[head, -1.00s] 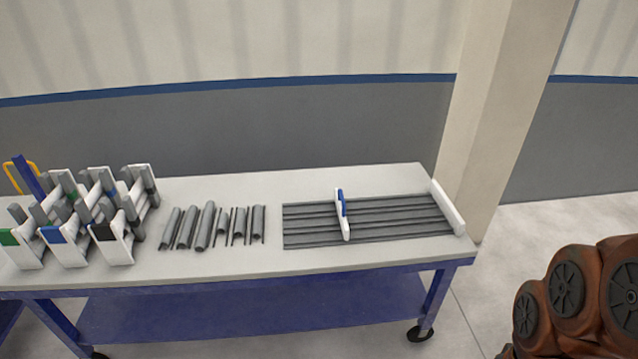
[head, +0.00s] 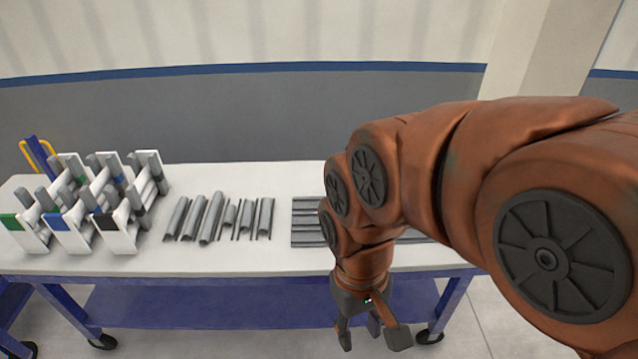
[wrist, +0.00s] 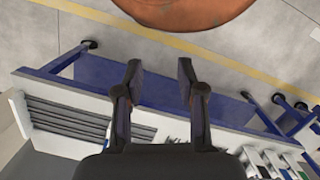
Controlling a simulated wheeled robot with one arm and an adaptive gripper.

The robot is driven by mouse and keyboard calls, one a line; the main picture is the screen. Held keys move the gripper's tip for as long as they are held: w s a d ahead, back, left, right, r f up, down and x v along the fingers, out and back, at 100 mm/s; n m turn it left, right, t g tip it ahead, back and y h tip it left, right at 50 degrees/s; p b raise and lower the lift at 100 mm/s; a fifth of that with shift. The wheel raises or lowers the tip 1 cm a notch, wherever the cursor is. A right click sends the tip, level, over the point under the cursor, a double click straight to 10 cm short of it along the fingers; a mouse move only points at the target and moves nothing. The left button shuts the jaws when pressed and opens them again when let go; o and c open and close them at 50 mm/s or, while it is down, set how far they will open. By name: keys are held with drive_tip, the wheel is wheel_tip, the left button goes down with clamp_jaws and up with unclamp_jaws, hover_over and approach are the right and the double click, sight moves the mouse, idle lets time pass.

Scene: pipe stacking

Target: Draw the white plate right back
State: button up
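The white plate, seen earlier standing across the grooved grey rack (head: 306,220), is hidden behind my arm in the head view. My gripper (head: 372,335) is open and empty, pointing down in front of the table's front edge. Its two spread fingers also show in the wrist view (wrist: 159,72), with nothing between them.
The white-topped table (head: 225,262) has a blue frame and wheels. Several loose grey pipes (head: 215,217) lie left of the rack. White holders (head: 115,232) with pipes and green, blue and black marks stand farther left. A wall (head: 250,115) is behind.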

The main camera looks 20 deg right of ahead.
drive_tip(key=w+d+r+m, duration=0.1)
drive_tip(key=w+d, duration=0.3)
drive_tip(key=w, duration=0.5)
drive_tip(key=w+d+r+m+t+b, duration=0.15)
drive_tip(key=w+d, duration=0.25)
drive_tip(key=w, duration=0.5)
drive_tip(key=w+d+m+g, duration=0.1)
drive_tip(key=w+d, duration=0.3)
drive_tip(key=w, duration=0.5)
drive_tip(key=w+d+f+t+y+b, duration=0.1)
drive_tip(key=w+d+f, duration=0.6)
drive_tip(key=w+d, duration=0.25)
drive_tip(key=w+d+f+t+y, duration=0.1)
drive_tip(key=w+d+f, duration=0.65)
drive_tip(key=w, duration=0.25)
drive_tip(key=shift+m, duration=0.35)
drive_tip(key=shift+a+f+p, duration=0.15)
drive_tip(key=shift+f+p, duration=0.1)
drive_tip(key=shift+f, duration=0.85)
drive_tip(key=shift+a+f+p, duration=0.2)
drive_tip(key=shift+f+p, duration=0.05)
drive_tip(key=shift+f, duration=0.85)
drive_tip(key=shift+a+f+p, duration=0.15)
drive_tip(key=shift+f+p, duration=0.1)
drive_tip(key=shift+f, duration=0.85)
drive_tip(key=shift+c, duration=0.3)
clamp_jaws()
